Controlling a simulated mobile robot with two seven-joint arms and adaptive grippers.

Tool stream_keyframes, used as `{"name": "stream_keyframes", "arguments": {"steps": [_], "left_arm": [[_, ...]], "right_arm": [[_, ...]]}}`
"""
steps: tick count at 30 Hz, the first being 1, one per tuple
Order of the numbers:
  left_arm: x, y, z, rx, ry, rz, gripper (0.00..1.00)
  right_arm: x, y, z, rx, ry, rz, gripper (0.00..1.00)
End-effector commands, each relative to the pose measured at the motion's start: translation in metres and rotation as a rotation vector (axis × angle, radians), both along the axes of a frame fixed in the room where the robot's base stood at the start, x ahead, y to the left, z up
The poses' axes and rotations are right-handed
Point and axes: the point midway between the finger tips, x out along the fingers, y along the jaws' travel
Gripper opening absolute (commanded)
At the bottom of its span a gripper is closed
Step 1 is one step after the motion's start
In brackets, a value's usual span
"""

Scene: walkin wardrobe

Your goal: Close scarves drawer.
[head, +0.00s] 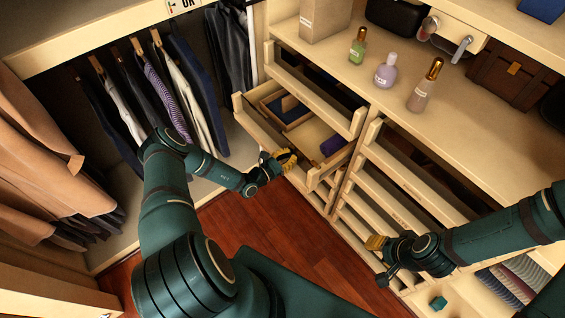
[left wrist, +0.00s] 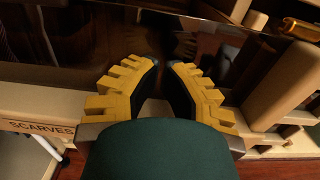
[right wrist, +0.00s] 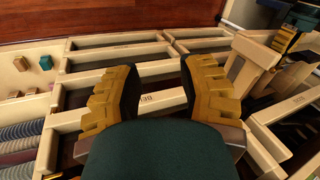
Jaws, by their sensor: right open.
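A wooden drawer (head: 262,133) stands pulled out on the left of the cabinet in the head view, with a dark blue item in a small box and a purple roll inside. A label reading SCARVES (left wrist: 40,128) shows on a pale front at the left of the left wrist view. My left gripper (head: 290,160) is at the front of the pulled-out drawer, near its right end; contact is unclear. Its fingertips (left wrist: 165,64) are close together with a narrow gap. My right gripper (head: 378,255) is open and empty before the lower right drawers; it also shows in the right wrist view (right wrist: 160,72).
Another drawer front (head: 308,96) stands out above. Several bottles (head: 386,71) stand on the counter (head: 440,125). Hanging clothes (head: 160,85) fill the left side. Folded striped items (head: 505,285) and a teal cube (head: 438,303) lie at lower right. The wooden floor (head: 270,235) between is clear.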

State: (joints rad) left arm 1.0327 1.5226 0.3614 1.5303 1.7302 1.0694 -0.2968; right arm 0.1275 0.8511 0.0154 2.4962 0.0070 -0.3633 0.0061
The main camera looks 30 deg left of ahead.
Motion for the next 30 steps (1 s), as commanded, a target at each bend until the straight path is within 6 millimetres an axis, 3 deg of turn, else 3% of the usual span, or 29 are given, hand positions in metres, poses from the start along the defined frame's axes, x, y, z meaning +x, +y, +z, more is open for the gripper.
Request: {"name": "stream_keyframes", "arguments": {"steps": [9,15,22,30], "left_arm": [[0.079,-0.034,-0.005,-0.001,-0.002,-0.002,0.0],[0.121,-0.052,-0.004,-0.001,-0.002,-0.002,0.0],[0.152,-0.064,-0.003,0.0,-0.001,-0.001,0.0],[0.166,-0.069,-0.001,-0.001,0.0,0.0,0.0]], "right_arm": [[-0.009,0.002,-0.031,0.005,0.02,0.016,0.39],[-0.011,0.002,-0.049,0.005,0.024,0.02,0.39],[-0.008,0.002,-0.063,0.004,0.016,0.018,0.39],[-0.006,0.001,-0.068,0.003,0.012,0.018,0.39]]}}
